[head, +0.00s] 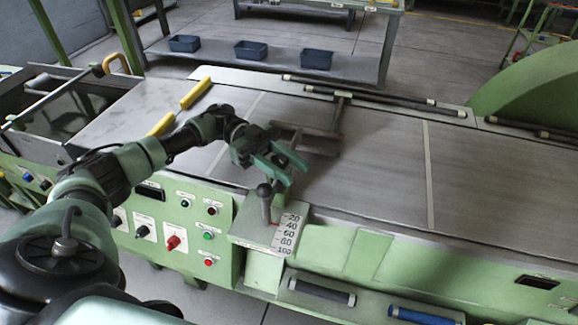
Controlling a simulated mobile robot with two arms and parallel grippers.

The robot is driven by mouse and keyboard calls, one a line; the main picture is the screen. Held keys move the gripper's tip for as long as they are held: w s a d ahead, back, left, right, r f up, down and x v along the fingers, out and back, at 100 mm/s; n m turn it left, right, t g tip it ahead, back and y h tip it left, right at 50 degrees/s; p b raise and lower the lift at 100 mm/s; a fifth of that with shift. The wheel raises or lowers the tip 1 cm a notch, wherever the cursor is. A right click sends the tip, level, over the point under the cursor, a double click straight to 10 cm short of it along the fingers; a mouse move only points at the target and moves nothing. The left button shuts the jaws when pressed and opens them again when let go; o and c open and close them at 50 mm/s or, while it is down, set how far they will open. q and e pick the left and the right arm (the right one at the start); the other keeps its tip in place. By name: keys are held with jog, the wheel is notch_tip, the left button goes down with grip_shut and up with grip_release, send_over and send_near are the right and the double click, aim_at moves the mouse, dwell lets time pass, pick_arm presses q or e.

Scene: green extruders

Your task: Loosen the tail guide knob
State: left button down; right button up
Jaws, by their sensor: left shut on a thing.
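My left gripper (278,165) comes in from the left over the front edge of the machine's grey table. Its green fingers are closed at the near end of the grey metal tail guide (325,134). They are shut on the tail guide knob, which the fingers hide. A dark lever with a rounded top (265,200) stands upright just below the fingers, beside a white number scale (287,232). My right gripper is not in view.
The green control panel (175,232) with buttons and switches is at the front left. Yellow bars (195,92) lie on the table's left part. Blue bins (251,50) stand on a shelf behind. The table right of the guide is clear.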

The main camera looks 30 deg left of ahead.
pick_arm(q)
jog(key=shift+r+n+t+p, duration=0.15)
jog(key=shift+n+t+p, duration=0.2)
jog(key=shift+p, duration=0.3)
jog(key=shift+w+a+n+t+y+p, duration=0.1)
jog(key=shift+w+n+t+y+p, duration=0.3)
jog(key=shift+n+t+p, duration=1.4)
jog(key=shift+w+a+n+t+y+p, duration=0.1)
jog(key=shift+w+n+t+y+p, duration=0.6)
jog(key=shift+t+p, duration=1.75)
jog(key=shift+n+t+y+p, duration=0.1)
jog(key=shift+n+t+p, duration=1.55)
jog(key=shift+t+p, duration=0.5)
jog(key=c, duration=1)
grip_release()
jog(key=shift+o, duration=0.2)
